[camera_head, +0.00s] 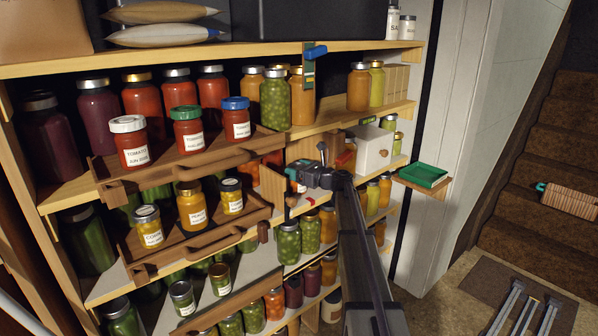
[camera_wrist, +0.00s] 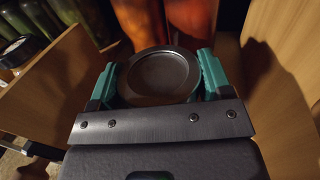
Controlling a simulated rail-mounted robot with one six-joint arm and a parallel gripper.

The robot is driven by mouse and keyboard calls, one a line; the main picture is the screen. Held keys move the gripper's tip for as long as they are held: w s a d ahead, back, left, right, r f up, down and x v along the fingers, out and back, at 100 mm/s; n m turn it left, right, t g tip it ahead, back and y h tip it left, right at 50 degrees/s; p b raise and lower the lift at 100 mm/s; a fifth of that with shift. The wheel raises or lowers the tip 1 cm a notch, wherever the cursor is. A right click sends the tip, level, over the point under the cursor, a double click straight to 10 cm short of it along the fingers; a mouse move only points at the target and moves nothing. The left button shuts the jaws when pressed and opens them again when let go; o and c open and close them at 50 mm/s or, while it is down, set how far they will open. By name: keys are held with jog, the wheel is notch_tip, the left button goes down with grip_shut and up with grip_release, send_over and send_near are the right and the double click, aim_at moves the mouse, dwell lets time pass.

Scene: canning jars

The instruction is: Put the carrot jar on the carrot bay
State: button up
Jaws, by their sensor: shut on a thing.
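My gripper (camera_head: 299,176) reaches into the middle shelf in the head view, its arm coming up from the lower right. In the wrist view my gripper (camera_wrist: 162,82) has its teal fingers on both sides of a jar with a round grey metal lid (camera_wrist: 163,74), shut on it. The jar's body and label are hidden below the lid, so I cannot read what it is. It is between a left wooden divider (camera_wrist: 55,85) and a right wooden panel (camera_wrist: 285,75). Orange-red jars (camera_wrist: 190,25) stand just behind it. No bay label is readable.
A white drawer box (camera_head: 373,148) stands to the right of my gripper. Green jars (camera_head: 289,243) stand on the shelf below. A green tray (camera_head: 423,176) sits further right.

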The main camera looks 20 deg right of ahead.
jog(key=shift+f+b, duration=0.3)
dwell(0.5)
jog(key=o, duration=1.2)
jog(key=shift+s, duration=0.15)
jog(key=v, duration=1)
jog(key=shift+s+d, duration=0.2)
jog(key=shift+d, duration=0.05)
